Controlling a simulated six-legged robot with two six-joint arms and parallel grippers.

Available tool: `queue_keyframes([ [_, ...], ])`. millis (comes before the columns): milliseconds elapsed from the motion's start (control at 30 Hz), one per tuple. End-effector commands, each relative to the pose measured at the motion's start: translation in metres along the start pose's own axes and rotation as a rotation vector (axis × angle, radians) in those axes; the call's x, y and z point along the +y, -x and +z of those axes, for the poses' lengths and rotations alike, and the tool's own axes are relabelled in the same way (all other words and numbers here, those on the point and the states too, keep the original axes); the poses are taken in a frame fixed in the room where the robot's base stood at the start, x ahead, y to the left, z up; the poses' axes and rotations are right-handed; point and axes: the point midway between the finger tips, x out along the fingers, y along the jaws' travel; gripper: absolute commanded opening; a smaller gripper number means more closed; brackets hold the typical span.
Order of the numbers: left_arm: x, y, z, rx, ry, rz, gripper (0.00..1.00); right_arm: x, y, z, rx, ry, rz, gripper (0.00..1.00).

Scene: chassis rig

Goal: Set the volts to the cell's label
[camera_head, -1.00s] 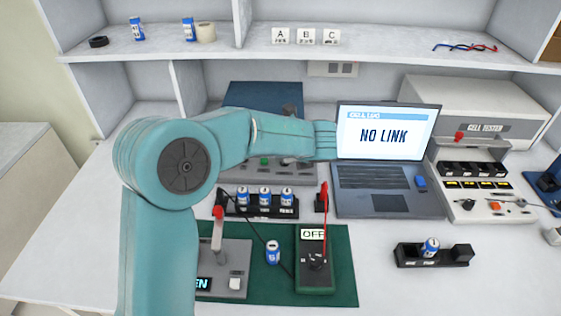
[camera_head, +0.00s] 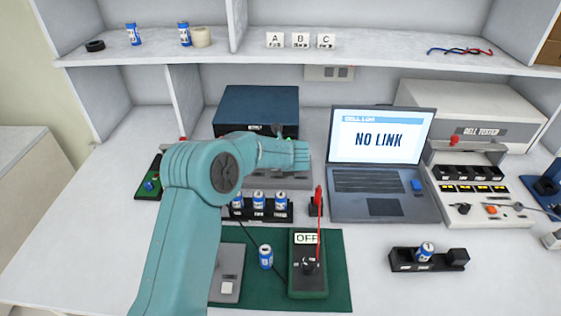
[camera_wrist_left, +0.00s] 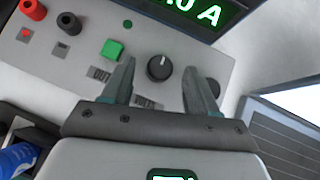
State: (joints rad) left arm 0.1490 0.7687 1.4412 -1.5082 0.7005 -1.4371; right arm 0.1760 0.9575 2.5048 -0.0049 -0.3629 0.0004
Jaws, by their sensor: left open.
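The power supply (camera_head: 256,106) is a blue-topped box at the back, its sloped grey panel partly behind my arm. In the left wrist view its panel (camera_wrist_left: 75,75) shows a dark round knob (camera_wrist_left: 160,67) with a white mark, a green button (camera_wrist_left: 112,49), red and black terminals, and a green display (camera_wrist_left: 190,12) ending in "0 A". A second knob (camera_wrist_left: 213,88) is partly behind the right finger. My left gripper (camera_wrist_left: 160,80) is open, fingers on either side of the first knob; contact cannot be told. Labelled blue-white cells stand in a rack (camera_head: 255,212); another cell (camera_head: 265,257) stands on the green mat.
The laptop (camera_head: 380,150) reads "NO LINK". The meter (camera_head: 308,265) reads "OFF", with a red probe beside it. A black holder (camera_head: 400,261) with one cell is front right. The cell tester (camera_head: 470,185) stands at the right. Bench between mat and holder is clear.

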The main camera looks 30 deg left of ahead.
Motion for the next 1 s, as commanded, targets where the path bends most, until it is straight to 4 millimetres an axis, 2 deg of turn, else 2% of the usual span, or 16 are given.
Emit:
queue_keyframes([
  [133, -0.0001, -0.0126, -0.0003, 0.001, 0.0, 0.001, 0.59, -0.0003, 0.0008, 0.0, 0.0, 0.0, 0.0, 0.8],
  [433, -0.0009, -0.015, -0.0003, 0.0, 0.0, 0.0, 0.59, -0.0003, 0.0008, 0.0, 0.0, 0.0, 0.0, 0.8],
  [467, -0.0009, -0.015, -0.0003, 0.0, 0.0, 0.0, 0.52, -0.0003, 0.0008, 0.0, 0.0, 0.0, 0.0, 0.8],
  [600, -0.0008, -0.0149, -0.0003, 0.0, 0.0, 0.001, 0.07, -0.0003, 0.0008, 0.0, 0.0, 0.0, 0.0, 0.8],
  [633, -0.0008, -0.0149, -0.0003, 0.0, 0.0, 0.001, 0.03, -0.0003, 0.0008, 0.0, 0.0, 0.0, 0.0, 0.8],
  [1000, 0.0006, -0.0149, -0.0007, 0.001, -0.042, -0.041, 0.03, 0.0004, -0.0012, -0.0001, 0.0, 0.0, 0.0, 0.8],
])
